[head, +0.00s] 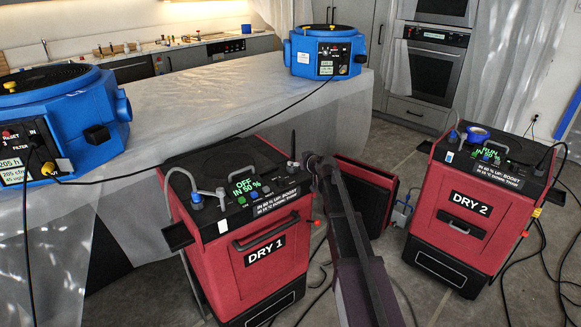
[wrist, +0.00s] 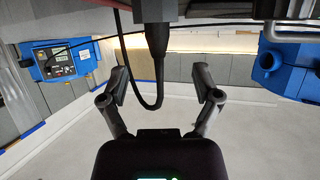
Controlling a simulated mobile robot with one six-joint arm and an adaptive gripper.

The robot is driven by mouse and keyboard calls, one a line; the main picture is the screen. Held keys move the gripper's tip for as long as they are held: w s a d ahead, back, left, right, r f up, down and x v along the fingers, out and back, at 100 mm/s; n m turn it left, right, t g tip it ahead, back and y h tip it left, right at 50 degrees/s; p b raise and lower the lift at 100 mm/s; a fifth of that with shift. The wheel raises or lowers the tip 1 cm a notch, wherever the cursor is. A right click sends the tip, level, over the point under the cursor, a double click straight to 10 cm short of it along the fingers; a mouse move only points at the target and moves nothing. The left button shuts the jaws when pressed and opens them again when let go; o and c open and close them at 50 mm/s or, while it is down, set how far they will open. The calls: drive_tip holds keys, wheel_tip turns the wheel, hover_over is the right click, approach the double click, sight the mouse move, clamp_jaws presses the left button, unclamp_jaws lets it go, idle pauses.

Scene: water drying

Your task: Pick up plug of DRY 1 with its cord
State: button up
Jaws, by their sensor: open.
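DRY 1 (head: 222,252) is a red and black machine at the centre of the head view; its green display reads "OFF". My gripper (wrist: 163,80) is open, with one finger on each side of the plug and cord, apart from both.
A sheet-covered counter (head: 200,90) runs behind DRY 1, bearing two blue machines, one on the left (head: 62,115) and one farther back (head: 322,58). DRY 2 (head: 452,225) stands on the right, with loose cords (head: 540,262) on the floor beside it.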

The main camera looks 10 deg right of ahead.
sight(294, 161)
idle(0.3)
drive_tip(key=b+x, duration=0.2)
drive_tip(key=x, duration=0.2)
drive_tip(key=shift+w+d+f, duration=0.1)
drive_tip(key=shift+w+f, duration=0.05)
drive_tip(key=shift+f, duration=0.05)
drive_tip(key=shift+w+f, duration=0.1)
drive_tip(key=shift+w, duration=0.25)
clamp_jaws()
